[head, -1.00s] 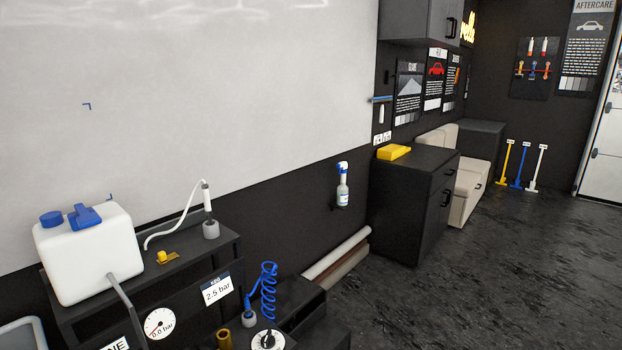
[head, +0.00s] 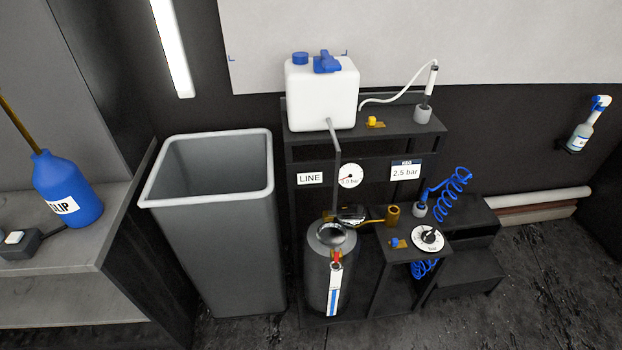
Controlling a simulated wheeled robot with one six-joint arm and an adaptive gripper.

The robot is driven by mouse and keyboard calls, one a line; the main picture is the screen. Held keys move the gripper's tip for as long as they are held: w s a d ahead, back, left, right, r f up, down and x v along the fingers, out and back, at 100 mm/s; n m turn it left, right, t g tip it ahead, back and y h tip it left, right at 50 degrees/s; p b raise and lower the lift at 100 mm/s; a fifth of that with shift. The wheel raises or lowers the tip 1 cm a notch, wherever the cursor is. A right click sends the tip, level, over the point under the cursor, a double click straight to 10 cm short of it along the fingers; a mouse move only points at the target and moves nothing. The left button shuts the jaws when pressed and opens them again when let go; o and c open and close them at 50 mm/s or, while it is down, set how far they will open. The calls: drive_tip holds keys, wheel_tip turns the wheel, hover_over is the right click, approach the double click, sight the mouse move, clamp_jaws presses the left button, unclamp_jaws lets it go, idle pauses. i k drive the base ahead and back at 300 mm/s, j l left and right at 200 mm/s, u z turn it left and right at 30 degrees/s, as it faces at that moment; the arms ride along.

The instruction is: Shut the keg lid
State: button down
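The keg (head: 315,275) is a dark metal cylinder standing upright on the low shelf of the black stand, right of the grey bin. Its top shows a round mouth or rim with a shiny grey disc (head: 331,236) in it. A shiny metal piece (head: 350,214) sits just behind the top, possibly the raised lid; I cannot tell for sure. A red part and a white-and-blue strip gauge (head: 333,290) are on the keg's front. My gripper is not in view.
A tall grey bin (head: 228,240) stands left of the keg. The white tank (head: 321,95) with blue caps sits above it, its grey spout hanging down. A small black table with a dial (head: 428,237) and a blue coiled hose (head: 450,194) is at right. Dark floor is open in front.

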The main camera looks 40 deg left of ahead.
sight(352, 214)
drive_tip(key=i+j, duration=0.2)
drive_tip(key=i, duration=0.2)
drive_tip(key=i+j, duration=0.25)
drive_tip(key=i, duration=0.15)
drive_tip(key=i+j, duration=0.2)
drive_tip(key=i, duration=0.2)
